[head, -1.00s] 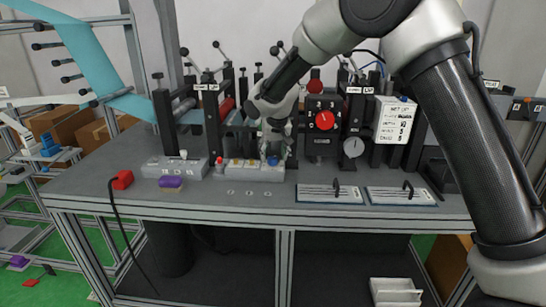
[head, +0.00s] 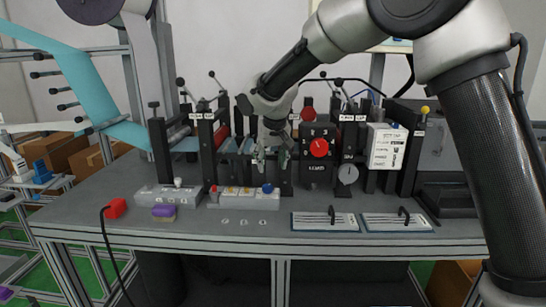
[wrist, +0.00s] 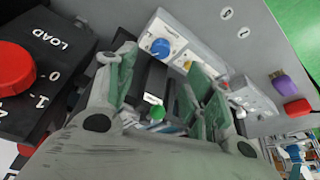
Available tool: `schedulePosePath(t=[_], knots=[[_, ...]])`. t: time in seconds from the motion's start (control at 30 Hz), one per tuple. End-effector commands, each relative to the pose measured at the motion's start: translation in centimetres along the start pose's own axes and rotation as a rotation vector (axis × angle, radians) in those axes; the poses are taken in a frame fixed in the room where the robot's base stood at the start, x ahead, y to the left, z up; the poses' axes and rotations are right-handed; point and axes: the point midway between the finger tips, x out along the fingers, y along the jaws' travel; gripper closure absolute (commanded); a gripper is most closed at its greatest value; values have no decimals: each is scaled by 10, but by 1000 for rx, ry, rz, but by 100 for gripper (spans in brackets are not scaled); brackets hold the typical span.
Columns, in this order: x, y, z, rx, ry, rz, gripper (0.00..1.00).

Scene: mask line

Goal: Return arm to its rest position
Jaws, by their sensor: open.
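My gripper (head: 272,160) hangs from the raised arm in the head view, in front of the mask line's rollers and posts. It is open and empty. In the wrist view its green-padded fingers (wrist: 160,85) are spread apart, with the machine and a control strip showing beyond them. The control strip (head: 245,203) with its blue knob (head: 268,188) is below the gripper in the head view, apart from it. The blue knob also shows in the wrist view (wrist: 160,47).
A black LOAD box with a red dial (head: 319,148) stands close to the right of my gripper. Upright posts (head: 208,150) stand to its left. A purple-topped block (head: 163,211) and a red block (head: 116,208) lie at the table's front left. Two clipboards (head: 325,221) lie at the front right.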

Motion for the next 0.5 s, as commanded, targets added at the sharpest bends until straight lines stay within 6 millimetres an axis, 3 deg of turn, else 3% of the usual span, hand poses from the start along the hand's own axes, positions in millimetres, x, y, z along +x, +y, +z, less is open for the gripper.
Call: schedulePosePath(t=[0.1, 0.17, 0.37, 0.5], knots=[[16, 11, 43, -95, -107, 22, 48], [10, 21, 71, -144, -159, 25, 48], [-45, 93, 151, -180, -259, 15, 48], [-92, 148, 213, -143, -283, -1, 48]])
